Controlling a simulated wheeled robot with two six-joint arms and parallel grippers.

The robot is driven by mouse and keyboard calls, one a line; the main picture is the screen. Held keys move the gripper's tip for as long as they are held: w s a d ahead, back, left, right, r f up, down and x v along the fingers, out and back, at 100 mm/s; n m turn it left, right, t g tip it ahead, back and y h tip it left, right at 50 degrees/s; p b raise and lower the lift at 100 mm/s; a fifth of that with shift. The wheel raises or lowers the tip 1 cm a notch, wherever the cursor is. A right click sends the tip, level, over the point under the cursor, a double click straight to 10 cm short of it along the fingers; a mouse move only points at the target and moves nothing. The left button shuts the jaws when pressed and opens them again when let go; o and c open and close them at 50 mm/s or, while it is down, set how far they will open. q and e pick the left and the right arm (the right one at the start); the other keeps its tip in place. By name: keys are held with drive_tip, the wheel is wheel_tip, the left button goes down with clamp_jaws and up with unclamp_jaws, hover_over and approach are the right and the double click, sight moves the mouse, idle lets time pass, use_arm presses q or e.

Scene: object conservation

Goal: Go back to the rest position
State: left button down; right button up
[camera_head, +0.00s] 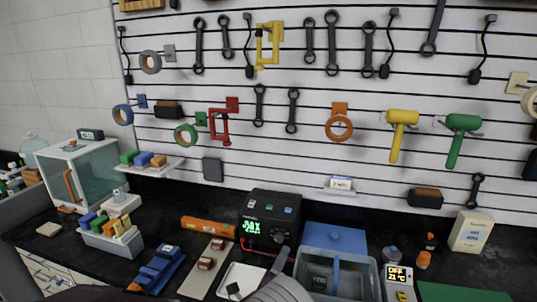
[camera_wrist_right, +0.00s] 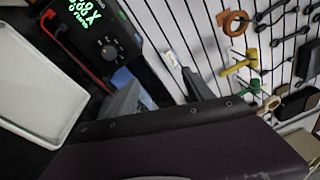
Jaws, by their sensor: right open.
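My right gripper (camera_head: 258,275) shows at the bottom middle of the head view, its dark fingers spread apart and nothing seen between them. It is over the front of the workbench, by a white tray (camera_head: 240,278) and in front of a black station with a green display (camera_head: 268,222). In the right wrist view the white tray (camera_wrist_right: 40,75) is at the left and the black station (camera_wrist_right: 85,25) at the upper left. A large dark purple surface fills the bottom of that view. My left gripper is not in view.
A grey box with colored blocks (camera_head: 110,240), a blue tool (camera_head: 157,268) and a glass-fronted cabinet (camera_head: 85,175) are at the left. Wrenches, tape rolls and mallets hang on the slatted wall (camera_head: 350,90).

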drive_tip(key=s+d+r+m+g+h+b, duration=0.2)
drive_tip(key=d+m+g+h, duration=0.15)
drive_tip(key=d, duration=0.55)
drive_tip(key=s+d+r+m+g+h+b, duration=0.1)
drive_tip(key=d+m+g+h, duration=0.3)
drive_tip(key=d, duration=0.6)
drive_tip(key=s+d+f+m+g+y+b, duration=0.25)
drive_tip(key=s+d+f+m+g, duration=0.3)
drive_tip(key=s+d+m, duration=0.4)
drive_tip(key=s+f+m+g+y+b, duration=0.1)
drive_tip(key=s+f+m+g+y, duration=0.15)
drive_tip(key=s+f+m, duration=0.35)
drive_tip(key=s+f+m+g+y+b, duration=0.2)
drive_tip(key=s+m+g, duration=0.1)
drive_tip(key=s+m, duration=0.3)
drive_tip(key=a+f+m+t+y, duration=0.1)
drive_tip(key=a+f+m+y, duration=0.1)
drive_tip(key=a+m+y, duration=0.2)
drive_tip(key=s+a+f+m+t+y, duration=0.1)
drive_tip(key=a+f+m+y, duration=0.2)
drive_tip(key=a+m, duration=0.7)
drive_tip(key=m+y, duration=0.1)
drive_tip(key=m, duration=0.2)
drive_tip(key=shift+t, duration=0.35)
